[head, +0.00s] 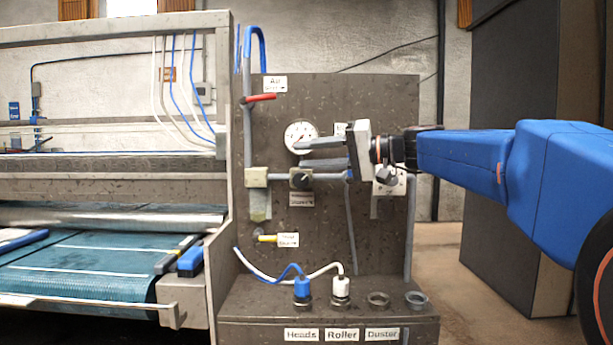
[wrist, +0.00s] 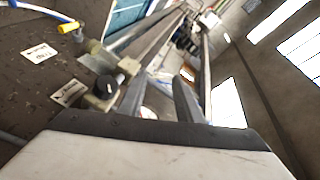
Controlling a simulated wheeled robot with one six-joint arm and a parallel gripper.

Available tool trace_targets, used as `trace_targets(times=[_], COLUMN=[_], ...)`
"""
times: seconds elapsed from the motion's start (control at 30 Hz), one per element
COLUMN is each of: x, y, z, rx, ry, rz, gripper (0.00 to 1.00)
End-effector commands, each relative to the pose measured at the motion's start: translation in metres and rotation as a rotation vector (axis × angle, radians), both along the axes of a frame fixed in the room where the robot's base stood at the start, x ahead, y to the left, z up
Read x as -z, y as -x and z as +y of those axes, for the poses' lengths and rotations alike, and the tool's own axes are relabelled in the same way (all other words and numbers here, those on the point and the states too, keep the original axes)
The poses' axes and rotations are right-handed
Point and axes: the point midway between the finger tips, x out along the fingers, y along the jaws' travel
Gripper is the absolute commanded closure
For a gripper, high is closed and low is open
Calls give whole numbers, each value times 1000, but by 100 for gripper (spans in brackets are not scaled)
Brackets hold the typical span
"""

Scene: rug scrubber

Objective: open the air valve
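The air valve has a red handle (head: 261,98) on a vertical pipe at the upper left of the dark panel (head: 380,100), under a white label (head: 275,84) reading "Air". The handle points right, roughly level, across the pipe. I do not make it out in the wrist view. My gripper (head: 302,154) is in front of the panel, lower and to the right of the handle, its fingers pointing left and overlapping the gauge's lower edge. The fingers also show in the wrist view (wrist: 164,88), spread apart with nothing held between them.
A round gauge (head: 300,136) and a black knob (head: 300,180) are close to my fingers in the picture. A yellow-handled valve (head: 267,238) is lower down. Hose connectors (head: 302,290) line the ledge below. The scrubber's conveyor (head: 85,265) is at left.

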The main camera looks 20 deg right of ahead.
Motion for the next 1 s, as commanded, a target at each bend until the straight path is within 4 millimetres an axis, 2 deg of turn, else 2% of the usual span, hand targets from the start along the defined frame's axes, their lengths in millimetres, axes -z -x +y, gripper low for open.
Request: trace_targets(times=[0.3, 0.5, 0.77, 0.9, 1.0], x=[34, 43, 43, 41, 31], y=[18, 21, 21, 19, 11], z=[13, 15, 15, 15, 13], rx=[2, 3, 4, 2, -1], ry=[69, 87, 88, 72, 11], rz=[65, 81, 82, 96, 153], gripper=[68, 68, 68, 99, 100])
